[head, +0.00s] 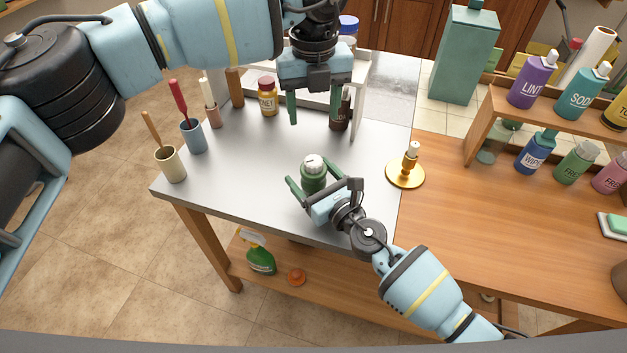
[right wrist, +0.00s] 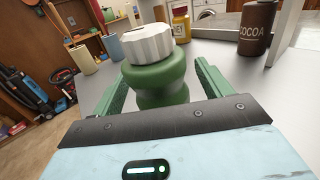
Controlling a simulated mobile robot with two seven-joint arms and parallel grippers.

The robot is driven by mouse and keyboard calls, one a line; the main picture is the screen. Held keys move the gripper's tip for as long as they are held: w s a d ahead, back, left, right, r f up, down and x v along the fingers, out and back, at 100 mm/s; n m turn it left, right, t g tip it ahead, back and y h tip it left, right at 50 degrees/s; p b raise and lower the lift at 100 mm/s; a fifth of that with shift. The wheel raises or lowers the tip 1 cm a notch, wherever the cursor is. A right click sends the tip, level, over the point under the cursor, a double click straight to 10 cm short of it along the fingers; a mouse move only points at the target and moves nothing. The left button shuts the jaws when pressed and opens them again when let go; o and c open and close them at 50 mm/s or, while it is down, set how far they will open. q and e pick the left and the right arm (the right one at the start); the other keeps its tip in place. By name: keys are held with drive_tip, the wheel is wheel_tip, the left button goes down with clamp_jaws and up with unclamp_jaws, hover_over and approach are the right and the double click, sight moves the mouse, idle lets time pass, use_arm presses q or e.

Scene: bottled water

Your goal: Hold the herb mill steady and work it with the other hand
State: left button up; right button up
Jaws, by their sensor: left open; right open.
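The herb mill (head: 313,176) stands upright on the metal table top, with a green body and a white ribbed cap. In the right wrist view the mill (right wrist: 160,82) stands between the green fingers of my right gripper (right wrist: 160,90). My right gripper (head: 322,184) is open around the mill's body, and a gap shows beside at least one finger. My left gripper (head: 320,103) is open and empty, pointing down above the back of the table, behind the mill. The mill's lowest part is hidden by my right gripper in the right wrist view.
Several cups with utensils, such as a cream cup (head: 171,165), line the left edge. A yellow-labelled jar (head: 267,98) and a cocoa bottle (head: 341,112) stand at the back. A brass candle holder (head: 405,173) is to the right. The metal table (head: 235,165) is clear left of the mill.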

drive_tip(key=v, duration=1)
drive_tip(key=shift+s+d, duration=0.2)
drive_tip(key=shift+s, duration=0.15)
drive_tip(key=shift+f, duration=0.1)
